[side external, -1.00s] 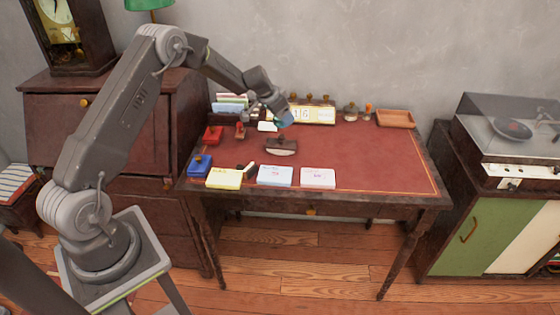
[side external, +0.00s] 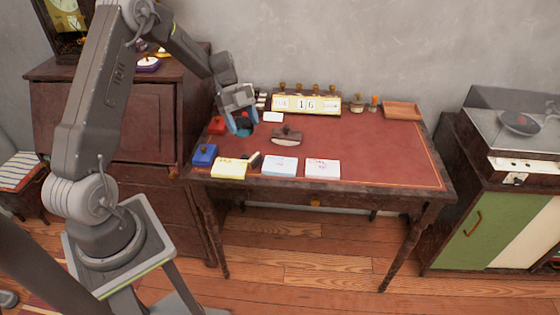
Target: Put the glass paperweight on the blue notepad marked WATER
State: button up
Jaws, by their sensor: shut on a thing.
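My gripper (side external: 242,123) is over the back left part of the desk, pointing down. It is shut on a small dark teal thing (side external: 243,128), which looks like the glass paperweight; the fingers hide much of it. The blue notepad (side external: 279,167) lies flat at the front of the desk, to the right of and nearer the camera than my gripper. It is the middle one of three pads, and its top is bare apart from writing too small to read.
A yellow pad (side external: 229,169) and a pink pad (side external: 322,169) flank the blue one. A dark rocker blotter (side external: 287,136) stands behind them. Red (side external: 217,125) and blue (side external: 204,154) stamp pads are at left, a calendar (side external: 305,104) behind. The desk's right side (side external: 390,150) is clear.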

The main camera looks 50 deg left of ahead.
jog(key=w+d+f, duration=0.4)
jog(key=d, duration=0.1)
jog(key=w+d+f, duration=0.2)
jog(key=w+d, duration=0.1)
jog(key=shift+d+f, duration=0.2)
jog(key=shift+f, duration=2.05)
jog(key=shift+f, duration=0.1)
jog(key=o, duration=1.1)
